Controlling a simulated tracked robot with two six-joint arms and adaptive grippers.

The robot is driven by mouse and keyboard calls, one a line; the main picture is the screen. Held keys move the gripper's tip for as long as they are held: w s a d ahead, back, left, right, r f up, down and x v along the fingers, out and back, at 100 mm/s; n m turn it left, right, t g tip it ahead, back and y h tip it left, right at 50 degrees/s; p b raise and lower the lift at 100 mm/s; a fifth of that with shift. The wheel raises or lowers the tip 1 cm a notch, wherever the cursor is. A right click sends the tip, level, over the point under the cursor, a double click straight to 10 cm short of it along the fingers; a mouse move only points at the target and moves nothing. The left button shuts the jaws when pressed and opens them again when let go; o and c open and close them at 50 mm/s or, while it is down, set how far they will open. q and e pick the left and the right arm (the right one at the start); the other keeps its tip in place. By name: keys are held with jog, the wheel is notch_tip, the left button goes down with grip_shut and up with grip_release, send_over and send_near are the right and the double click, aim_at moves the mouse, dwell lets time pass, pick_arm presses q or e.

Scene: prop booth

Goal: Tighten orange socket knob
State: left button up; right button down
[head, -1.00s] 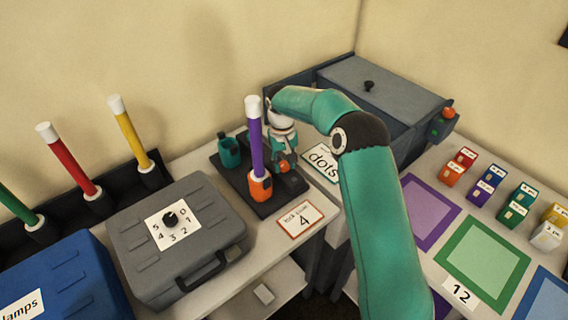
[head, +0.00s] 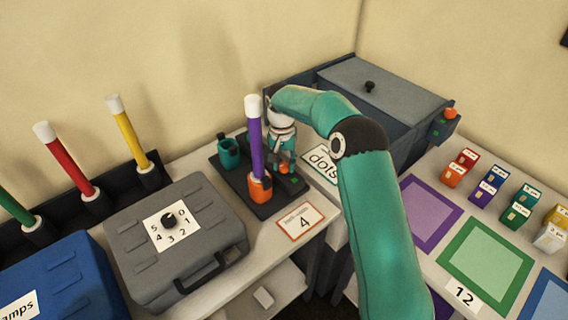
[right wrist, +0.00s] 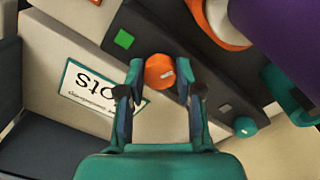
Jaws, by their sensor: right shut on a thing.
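The orange socket (head: 260,189) stands on a dark base plate, with a purple tube with a white cap (head: 255,135) upright in it. Its orange knob (head: 283,168) is beside it; in the right wrist view the knob (right wrist: 159,71) shows a pale pointer mark. My right gripper (right wrist: 160,78) has its two fingers on either side of the knob and is shut on it. My left gripper is in neither view.
An empty teal socket (head: 229,152) and its teal knob (right wrist: 243,126) share the plate. A green square (right wrist: 124,39) shows beside the orange knob.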

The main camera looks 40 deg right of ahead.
aim_at(282, 165)
jog(key=c, duration=0.8)
grip_release()
jog(key=shift+o, duration=0.2)
jog(key=shift+r, duration=0.1)
notch_tip(282, 165, up, 12)
jog(key=shift+w+a, duration=0.2)
jog(key=shift+w, duration=0.05)
jog(key=shift+s+f, duration=0.1)
jog(key=shift+f, duration=0.1)
